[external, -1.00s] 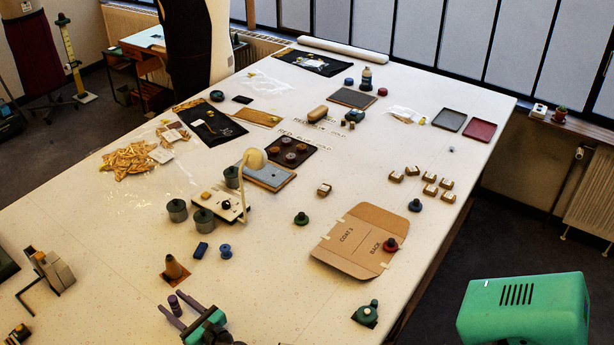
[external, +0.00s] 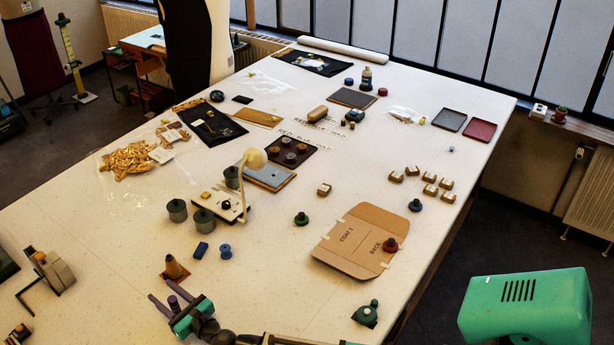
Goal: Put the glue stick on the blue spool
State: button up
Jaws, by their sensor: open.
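The small purple upright cylinder, which looks like the glue stick (external: 173,303), stands on the table at the lower left. My gripper (external: 171,299) is open, its two fingers reaching to either side of the glue stick. I cannot tell whether either finger touches it. The lower part of the glue stick is partly hidden by the gripper. The blue spool (external: 225,252) stands upright on the table, up and right of my gripper, with nothing on it.
A dark blue block (external: 201,250) lies just left of the spool. Grey-green cylinders (external: 204,219) and a white device with a lamp (external: 222,203) stand behind the spool.

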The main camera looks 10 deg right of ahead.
grip_shut()
dwell(0.3)
jog(key=shift+r, duration=0.1)
jog(key=shift+r, duration=0.9)
jog(key=s+d+r, duration=0.3)
jog(key=s+d, duration=0.5)
jog(key=d, duration=0.5)
jog(key=shift+s+d, duration=0.15)
jog(key=shift+d, duration=0.15)
